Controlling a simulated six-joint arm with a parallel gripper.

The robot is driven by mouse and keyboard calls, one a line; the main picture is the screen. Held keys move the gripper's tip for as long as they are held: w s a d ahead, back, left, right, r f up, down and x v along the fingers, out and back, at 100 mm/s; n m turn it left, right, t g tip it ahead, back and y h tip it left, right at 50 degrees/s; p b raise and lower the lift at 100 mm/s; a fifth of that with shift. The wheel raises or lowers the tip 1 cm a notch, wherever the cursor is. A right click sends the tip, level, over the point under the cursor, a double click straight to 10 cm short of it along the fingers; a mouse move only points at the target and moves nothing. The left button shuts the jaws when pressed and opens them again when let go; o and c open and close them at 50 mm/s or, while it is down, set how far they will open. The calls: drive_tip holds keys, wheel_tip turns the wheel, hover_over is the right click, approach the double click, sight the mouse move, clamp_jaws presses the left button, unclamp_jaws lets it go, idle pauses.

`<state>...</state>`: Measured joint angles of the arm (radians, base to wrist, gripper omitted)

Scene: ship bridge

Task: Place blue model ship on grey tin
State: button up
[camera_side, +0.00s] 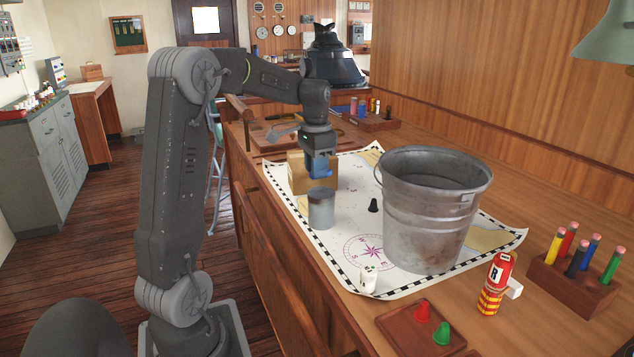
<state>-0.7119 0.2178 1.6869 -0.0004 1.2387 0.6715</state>
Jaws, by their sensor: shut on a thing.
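My gripper (319,154) points down over the chart and is shut on the blue model ship (319,169). Only a small blue part of the ship shows below the jaws; the rest is hidden by them. The grey tin (321,210) stands upright on the chart, just below the ship in the picture. A small gap seems to show between the ship's underside and the tin's dark top. From this one view I cannot tell whether the ship is straight over the tin or a little behind it.
A tan box (298,174) stands close behind the gripper. A large metal bucket (430,215) stands to the right on the chart (345,262), with a small black piece (374,205) between it and the tin.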

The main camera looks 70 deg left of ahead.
sight(317, 193)
drive_tip(key=shift+w+f, duration=0.1)
drive_tip(key=shift+f, duration=1.95)
drive_tip(key=shift+f, duration=0.15)
drive_tip(key=o, duration=0.9)
